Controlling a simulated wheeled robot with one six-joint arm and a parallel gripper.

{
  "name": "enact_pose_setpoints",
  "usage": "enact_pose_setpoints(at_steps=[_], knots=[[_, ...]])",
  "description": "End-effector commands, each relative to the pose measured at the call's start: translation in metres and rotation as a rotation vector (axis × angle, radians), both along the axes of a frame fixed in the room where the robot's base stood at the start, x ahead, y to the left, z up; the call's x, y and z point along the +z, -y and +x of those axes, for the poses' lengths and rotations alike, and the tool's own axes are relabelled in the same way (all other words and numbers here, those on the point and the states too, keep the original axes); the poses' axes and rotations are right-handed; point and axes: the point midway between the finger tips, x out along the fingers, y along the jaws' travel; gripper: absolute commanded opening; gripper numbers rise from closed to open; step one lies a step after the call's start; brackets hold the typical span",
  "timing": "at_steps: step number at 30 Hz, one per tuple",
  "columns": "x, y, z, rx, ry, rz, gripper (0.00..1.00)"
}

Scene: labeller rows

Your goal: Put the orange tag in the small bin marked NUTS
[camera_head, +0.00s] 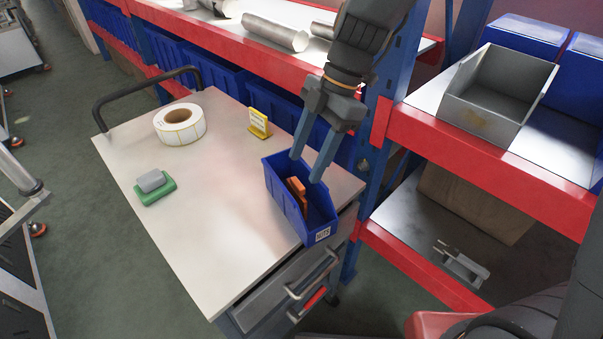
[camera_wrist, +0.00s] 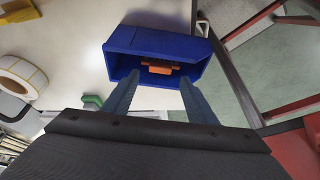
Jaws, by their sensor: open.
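The small blue bin marked NUTS (camera_head: 322,221) stands at the right edge of the cart top, with its white label on the near end. The orange tag (camera_head: 298,192) lies inside the bin; in the wrist view the tag (camera_wrist: 160,69) shows with a dark part beside it. My gripper (camera_head: 306,170) is open above the bin, its two fingers apart and nothing between them. In the wrist view my gripper (camera_wrist: 160,100) points toward the bin's opening (camera_wrist: 160,40), with the tag beyond the fingertips.
The cart top (camera_head: 200,240) also carries a roll of labels (camera_head: 180,124), a green and grey block (camera_head: 154,186) and a yellow sign (camera_head: 259,123). A red-edged shelf (camera_head: 480,140) with a grey bin (camera_head: 497,90) is at the right. The cart's front is clear.

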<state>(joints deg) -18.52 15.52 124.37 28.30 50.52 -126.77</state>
Motion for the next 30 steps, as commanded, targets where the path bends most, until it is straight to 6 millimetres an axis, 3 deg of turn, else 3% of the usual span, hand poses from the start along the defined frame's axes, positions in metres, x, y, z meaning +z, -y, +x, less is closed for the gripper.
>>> enact_pose_setpoints(at_steps=[9,15,23,30], knots=[[0.053,0.018,0.014,-0.001,0.003,0.001,0.52],[0.066,0.023,0.016,0.0,0.0,0.0,0.52],[0.063,0.03,0.015,-0.058,-0.011,-0.024,0.52],[0.034,0.072,0.013,-0.446,-0.058,-0.161,0.52]])
